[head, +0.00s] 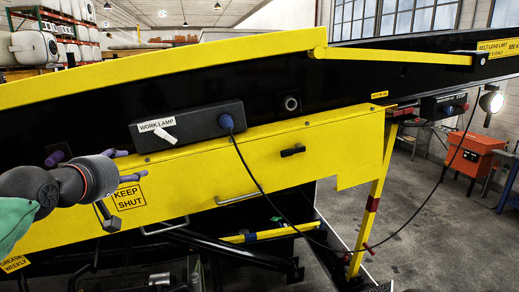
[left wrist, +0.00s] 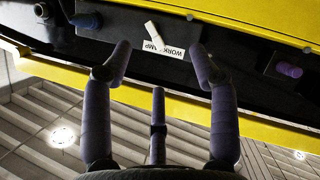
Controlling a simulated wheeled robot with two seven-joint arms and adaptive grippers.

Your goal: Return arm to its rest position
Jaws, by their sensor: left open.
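My left gripper (head: 128,166) is at the left of the head view, in front of the yellow panel by the KEEP SHUT label (head: 129,198). Its purple fingers are spread and hold nothing. In the left wrist view the open fingers (left wrist: 160,62) point toward the black WORK LAMP box (head: 190,125), with a gap between them. The box carries a white lever (head: 165,135), which also shows in the wrist view (left wrist: 153,30). A blue plug (head: 226,122) sits at the box's right end. My right gripper is not in view.
A black cable (head: 245,165) hangs from the plug, runs low past the yellow leg (head: 376,195) and up toward a lit lamp (head: 491,101). Handles (head: 292,151) stick out of the yellow panel. An orange cabinet (head: 475,155) stands at right, with open floor before it.

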